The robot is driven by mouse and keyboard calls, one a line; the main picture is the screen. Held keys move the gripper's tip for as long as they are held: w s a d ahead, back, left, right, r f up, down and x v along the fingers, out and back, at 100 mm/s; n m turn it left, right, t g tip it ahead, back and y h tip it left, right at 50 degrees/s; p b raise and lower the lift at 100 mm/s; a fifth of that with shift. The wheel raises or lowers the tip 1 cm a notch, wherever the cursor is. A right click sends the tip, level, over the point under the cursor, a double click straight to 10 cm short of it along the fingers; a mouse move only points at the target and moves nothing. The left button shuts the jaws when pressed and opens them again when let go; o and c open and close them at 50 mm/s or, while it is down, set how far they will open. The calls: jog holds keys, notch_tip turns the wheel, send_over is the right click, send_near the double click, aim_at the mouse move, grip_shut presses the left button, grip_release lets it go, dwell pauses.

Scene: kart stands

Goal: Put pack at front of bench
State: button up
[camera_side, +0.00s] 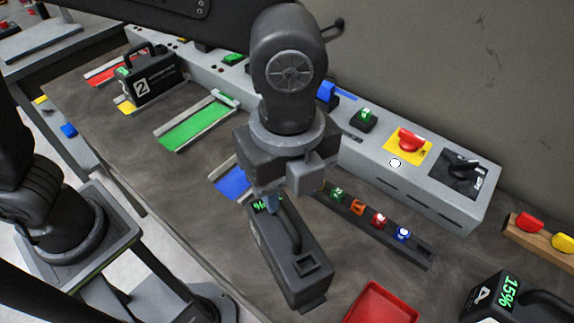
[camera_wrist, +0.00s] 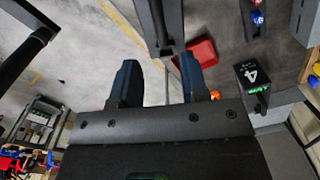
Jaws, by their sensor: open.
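A black battery pack (camera_side: 288,262) with a handle on top and a small green display lies on the dark bench (camera_side: 120,160), near its front edge. My gripper (camera_side: 272,203) is right over the display end of this pack, fingers pointing down; I cannot tell whether they touch it. In the wrist view my gripper (camera_wrist: 160,82) has its two dark fingers apart, with nothing clearly held between them. Another pack marked 2 (camera_side: 152,80) stands upright at the far left. A pack marked 4 (camera_side: 510,298), display reading 15%, is at the lower right; it also shows in the wrist view (camera_wrist: 252,84).
A red tray (camera_side: 382,303) is right of the near pack. Green (camera_side: 197,122) and blue (camera_side: 232,180) pads lie in rails.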

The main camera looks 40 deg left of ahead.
jog(key=shift+r, duration=1.55)
jog(key=w+a+r+n+t+h, duration=0.1)
jog(key=a+r+n+t, duration=0.2)
jog(key=a+n, duration=1.05)
jog(key=s+a+f+n+t, duration=0.1)
jog(key=s+a+n, duration=0.1)
jog(key=a+n, duration=0.2)
jog(key=s+a+f+n+t+y, duration=0.1)
jog(key=s+a+f+n, duration=0.1)
jog(key=a+n, duration=0.3)
jog(key=a, duration=0.4)
jog(key=shift+s+a+f+t, duration=0.2)
jog(key=shift+a+f+t, duration=0.05)
jog(key=shift+a+t, duration=0.1)
